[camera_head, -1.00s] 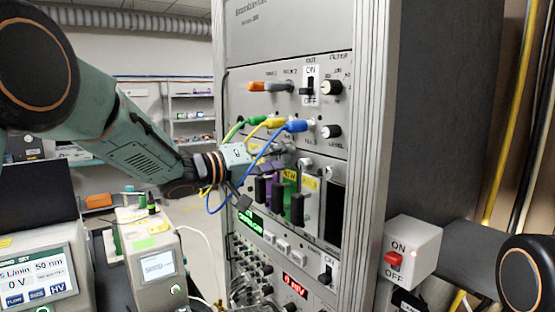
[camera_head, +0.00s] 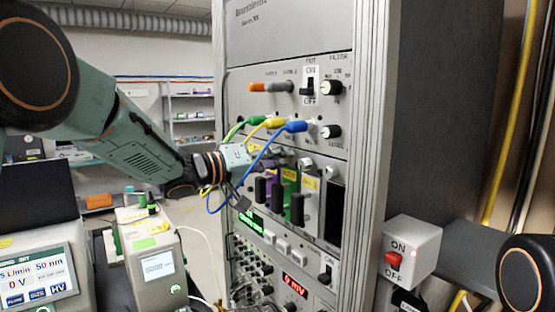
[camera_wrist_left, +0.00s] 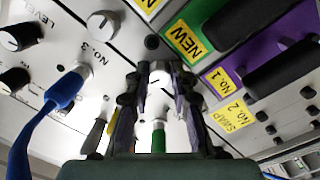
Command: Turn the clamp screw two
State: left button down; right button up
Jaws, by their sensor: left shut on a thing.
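My left gripper (camera_head: 277,157) is at the rack front, just below the row of cable plugs. In the left wrist view its fingers (camera_wrist_left: 157,88) are closed around a silver, slotted clamp screw (camera_wrist_left: 159,77). The fingers hide this screw in the head view. Another silver screw (camera_wrist_left: 103,22) stands free beside it. In the head view, two silver screws (camera_head: 305,163) and (camera_head: 327,172) show to the right of the gripper. I cannot tell the held screw's number from a label on it. My right gripper is not in view.
Green, yellow and blue plugs (camera_head: 295,126) sit close above the gripper, and their cables hang around it. Black-handled modules (camera_head: 278,195) are just below. A red ON/OFF switch box (camera_head: 412,248) is at right. Instruments (camera_head: 150,262) stand at lower left.

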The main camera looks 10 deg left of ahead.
pick_arm(q)
jog(key=m, duration=0.3)
jog(key=shift+r+m, duration=0.1)
jog(key=shift+m, duration=0.3)
jog(key=m, duration=0.3)
jog(key=shift+m, duration=0.3)
jog(key=m, duration=0.4)
jog(key=shift+y, duration=0.3)
jog(key=m, duration=0.8)
jog(key=shift+s+d, duration=0.1)
jog(key=m, duration=0.3)
jog(key=shift+m+t, duration=0.3)
jog(key=shift+m, duration=0.1)
jog(key=m, duration=0.4)
jog(key=shift+m, duration=2)
